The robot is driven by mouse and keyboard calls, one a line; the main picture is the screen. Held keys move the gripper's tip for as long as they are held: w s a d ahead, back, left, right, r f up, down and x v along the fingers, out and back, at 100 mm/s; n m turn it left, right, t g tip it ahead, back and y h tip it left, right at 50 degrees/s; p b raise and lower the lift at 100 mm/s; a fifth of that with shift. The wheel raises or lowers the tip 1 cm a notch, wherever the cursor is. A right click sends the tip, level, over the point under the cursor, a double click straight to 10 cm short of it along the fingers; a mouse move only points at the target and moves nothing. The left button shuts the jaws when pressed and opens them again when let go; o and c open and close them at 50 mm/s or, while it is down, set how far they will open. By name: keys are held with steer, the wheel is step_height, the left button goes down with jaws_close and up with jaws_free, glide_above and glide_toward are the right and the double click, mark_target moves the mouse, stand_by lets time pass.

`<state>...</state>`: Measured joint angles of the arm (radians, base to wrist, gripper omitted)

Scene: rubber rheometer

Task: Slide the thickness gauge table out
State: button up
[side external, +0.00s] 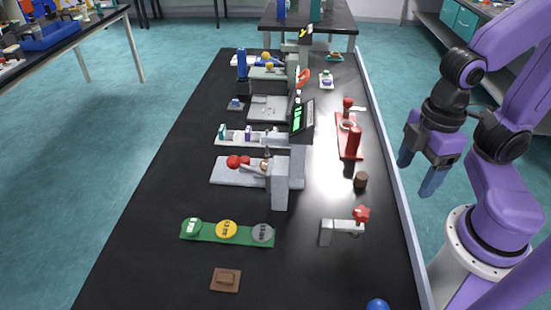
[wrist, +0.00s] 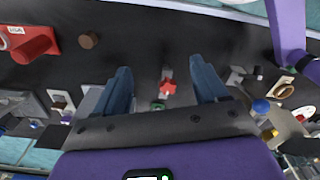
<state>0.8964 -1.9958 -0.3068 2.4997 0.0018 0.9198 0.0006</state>
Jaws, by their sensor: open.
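My gripper (side external: 418,173) is open and empty, to the right of the black bench and above its level in the side view. Its two blue fingers (wrist: 160,68) stand wide apart in the wrist view. I cannot tell for sure which device is the thickness gauge. A pale grey device with a flat slab (side external: 232,173) and upright block stands mid-bench, with red knobs at its left. Behind it, a device with a green-lit display (side external: 302,117) has a flat grey plate (side external: 268,108). Whether either has a sliding table cannot be seen. My gripper touches neither.
A grey fixture with a red star knob (side external: 361,213) stands at the right front; the knob shows between my fingers (wrist: 168,88). A red stand (side external: 352,140) and brown cylinder (side external: 361,180) lie behind it. A green strip (side external: 210,232) with discs lies left.

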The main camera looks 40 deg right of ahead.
step_height(320, 180, up, 8)
steer(key=shift+r, duration=0.15)
steer(key=shift+c, duration=0.5)
steer(key=m, duration=0.7)
glide_above(244, 159)
step_height(244, 159, down, 23)
steer(key=shift+s+d, duration=0.1)
jaws_close()
